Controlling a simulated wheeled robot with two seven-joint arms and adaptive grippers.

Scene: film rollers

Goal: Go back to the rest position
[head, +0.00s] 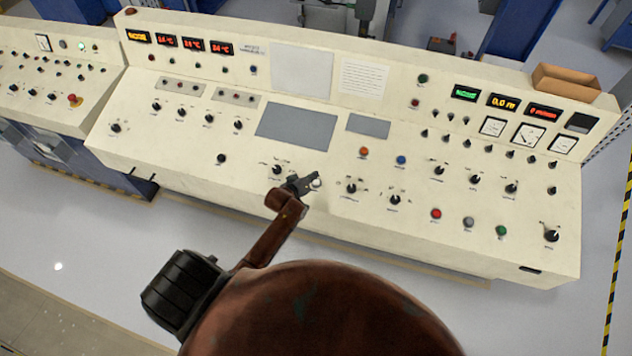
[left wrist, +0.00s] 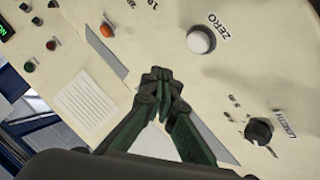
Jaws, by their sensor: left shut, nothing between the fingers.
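My left gripper (head: 305,183) is over the front part of the cream control console (head: 330,215), its tips close to a white button (head: 317,183). The left wrist view shows the left gripper (left wrist: 158,78) with its fingertips together and nothing between them. There the white button (left wrist: 201,40), labelled ZERO, is up and right of the fingertips, apart from them in the picture. A black knob (left wrist: 259,131) labelled LENGTH is at the lower right. Whether the gripper touches the panel cannot be told. My right gripper is not in view.
An orange button (head: 364,151), a blue button (head: 401,160) and several black knobs stand on the console right of the gripper. A brown open box (head: 566,84) sits at the console's back right. Clear floor (head: 80,235) lies in front of the console.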

